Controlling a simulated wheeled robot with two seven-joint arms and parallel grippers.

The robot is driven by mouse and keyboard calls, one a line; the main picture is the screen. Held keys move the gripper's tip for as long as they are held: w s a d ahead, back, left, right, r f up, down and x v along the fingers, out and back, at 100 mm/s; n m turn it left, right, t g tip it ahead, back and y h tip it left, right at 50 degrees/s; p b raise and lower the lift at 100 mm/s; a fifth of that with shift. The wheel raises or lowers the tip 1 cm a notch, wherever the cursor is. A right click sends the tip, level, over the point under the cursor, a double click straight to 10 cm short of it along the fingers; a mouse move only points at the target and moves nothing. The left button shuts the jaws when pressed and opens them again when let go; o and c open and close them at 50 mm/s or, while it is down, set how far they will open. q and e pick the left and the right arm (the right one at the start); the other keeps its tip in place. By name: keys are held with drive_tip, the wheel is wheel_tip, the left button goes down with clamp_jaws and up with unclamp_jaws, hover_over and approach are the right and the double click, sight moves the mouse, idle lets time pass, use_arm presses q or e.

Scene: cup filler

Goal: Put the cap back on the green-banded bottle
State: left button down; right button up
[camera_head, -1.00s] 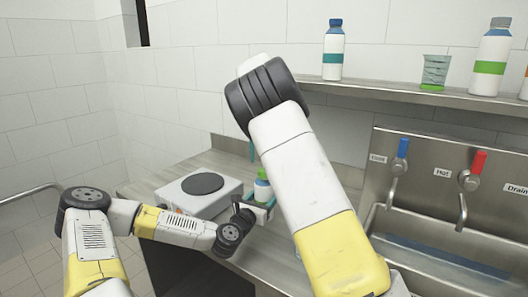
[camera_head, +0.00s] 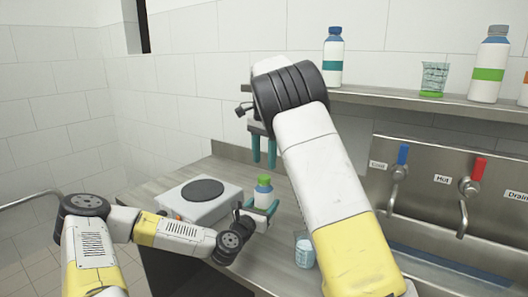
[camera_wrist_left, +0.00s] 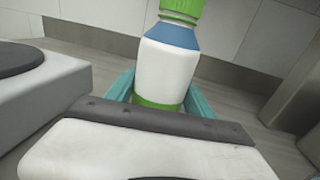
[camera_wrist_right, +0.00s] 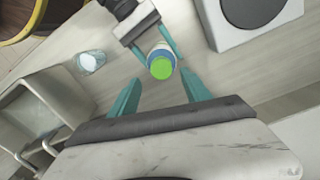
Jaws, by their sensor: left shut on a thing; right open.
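The green-banded bottle (camera_head: 262,198) stands upright on the counter, white with a blue shoulder. Its green band shows low on the body in the left wrist view (camera_wrist_left: 158,104). The green cap (camera_head: 264,180) sits on top of its neck; it also shows from above in the right wrist view (camera_wrist_right: 161,68). Whether it is fully tightened I cannot tell. My left gripper (camera_head: 262,210) is shut around the bottle's lower body. My right gripper (camera_head: 264,158) is open and empty, its fingers pointing down above the cap, apart from it.
A scale-like device with a dark round plate (camera_head: 203,189) stands left of the bottle. A clear cup (camera_head: 305,252) stands on the counter to the right. The shelf (camera_head: 400,99) holds a teal-banded bottle (camera_head: 333,62), a green-based cup (camera_head: 433,78) and another green-banded bottle (camera_head: 489,72). Sink taps are at right.

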sight(264, 177)
drive_tip(key=n, duration=0.4)
drive_tip(key=shift+r+n, duration=0.2)
drive_tip(key=shift+n, duration=0.1)
drive_tip(key=n, duration=0.6)
drive_tip(key=shift+r+n, duration=0.35)
drive_tip(key=shift+n, duration=0.05)
drive_tip(key=n, duration=0.4)
drive_tip(key=shift+r, duration=0.25)
drive_tip(key=n, duration=0.5)
drive_tip(key=shift+r, duration=0.3)
drive_tip(key=shift+f, duration=4)
